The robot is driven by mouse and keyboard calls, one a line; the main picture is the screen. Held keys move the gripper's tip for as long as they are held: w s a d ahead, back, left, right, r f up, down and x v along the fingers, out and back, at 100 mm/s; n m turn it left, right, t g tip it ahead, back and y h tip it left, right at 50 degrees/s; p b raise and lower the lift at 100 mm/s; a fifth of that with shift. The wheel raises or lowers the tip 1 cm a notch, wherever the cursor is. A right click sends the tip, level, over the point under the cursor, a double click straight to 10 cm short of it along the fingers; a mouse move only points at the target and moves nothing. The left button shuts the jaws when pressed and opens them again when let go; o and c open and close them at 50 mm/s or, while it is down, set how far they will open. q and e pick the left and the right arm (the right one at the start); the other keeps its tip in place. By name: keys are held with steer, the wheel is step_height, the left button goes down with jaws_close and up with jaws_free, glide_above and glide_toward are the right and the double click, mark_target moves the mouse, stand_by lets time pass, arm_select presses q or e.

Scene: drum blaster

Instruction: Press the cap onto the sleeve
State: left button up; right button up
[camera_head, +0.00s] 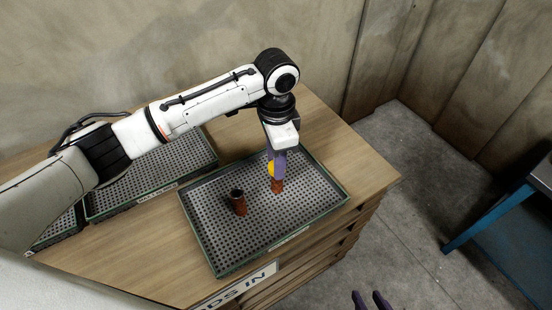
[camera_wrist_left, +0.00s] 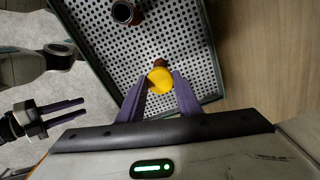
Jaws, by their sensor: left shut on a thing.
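My left gripper (camera_head: 278,172) points down over the perforated tray and is shut on a yellow round cap (camera_head: 270,169). The cap sits between the purple fingers in the left wrist view (camera_wrist_left: 159,80). A reddish-brown piece (camera_head: 277,186) shows right below the cap and fingertips; I cannot tell whether it is a sleeve or touches the cap. A second reddish-brown piece with a dark, open, tube-like top (camera_head: 238,202) stands to the left on the same tray, apart from the gripper. My right gripper (camera_head: 370,300) is low at the bottom edge, its purple fingers apart and empty.
The green-rimmed tray (camera_head: 217,272) lies on a wooden cabinet top (camera_head: 365,176). Another perforated tray (camera_head: 150,165) lies to its left, under my left arm. The tray around the two pieces is mostly clear. A blue-framed table (camera_head: 490,215) stands at the far right.

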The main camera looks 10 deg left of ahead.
arm_select(q)
steer(key=shift+f+p, duration=0.25)
steer(key=shift+p, duration=0.15)
stand_by(0.3)
steer(key=o, duration=1.6)
steer(key=shift+c, duration=0.2)
steer(key=shift+r, duration=0.1)
steer(key=shift+r, duration=2.4)
